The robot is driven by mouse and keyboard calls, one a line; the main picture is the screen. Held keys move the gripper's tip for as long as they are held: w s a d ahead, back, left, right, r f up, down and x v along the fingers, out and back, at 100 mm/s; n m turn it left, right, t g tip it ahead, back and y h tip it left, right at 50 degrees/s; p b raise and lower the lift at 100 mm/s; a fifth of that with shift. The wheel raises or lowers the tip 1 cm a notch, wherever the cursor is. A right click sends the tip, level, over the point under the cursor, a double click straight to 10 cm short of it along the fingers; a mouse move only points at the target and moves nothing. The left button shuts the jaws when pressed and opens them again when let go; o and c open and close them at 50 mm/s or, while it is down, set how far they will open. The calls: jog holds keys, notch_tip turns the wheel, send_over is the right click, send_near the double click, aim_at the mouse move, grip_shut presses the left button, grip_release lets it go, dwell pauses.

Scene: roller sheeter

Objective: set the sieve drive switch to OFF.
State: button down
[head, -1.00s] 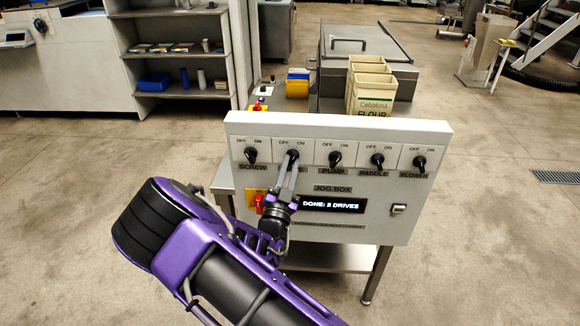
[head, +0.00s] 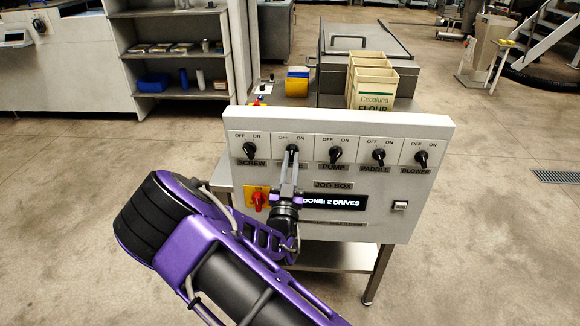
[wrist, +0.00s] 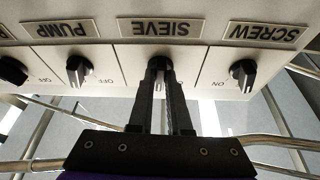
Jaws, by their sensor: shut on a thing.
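The sieve drive switch is a black knob (head: 291,149), second from the left on the white jog box panel, with OFF at its upper left and ON at its upper right. My gripper (head: 291,156) reaches it from below and covers the SIEVE label. In the upside-down wrist view, my gripper (wrist: 161,68) is shut on the sieve knob (wrist: 160,64), one finger on either side. The knob's handle looks about upright, between the two marks; its exact angle is partly hidden by the fingers.
The screw knob (head: 249,149) and pump knob (head: 335,155) stand close on either side. Paddle (head: 379,156) and blower (head: 421,158) knobs sit farther right. A red switch (head: 259,199) and a lit display (head: 336,203) are below, close to my wrist.

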jog(key=n+y, duration=0.1)
jog(key=n, duration=0.1)
jog(key=n+y+b, duration=0.1)
jog(key=n+y, duration=0.1)
jog(key=n, duration=0.1)
jog(key=n+y, duration=0.1)
jog(key=n, duration=0.2)
jog(key=shift+d, duration=0.25)
jog(key=shift+g, duration=0.3)
jog(key=c, duration=0.9)
grip_release()
jog(key=shift+o, duration=0.2)
jog(key=b+v, duration=0.2)
jog(key=v, duration=1.5)
jog(key=shift+d, duration=0.15)
jog(key=shift+s+f, duration=0.1)
jog(key=shift+f, duration=0.05)
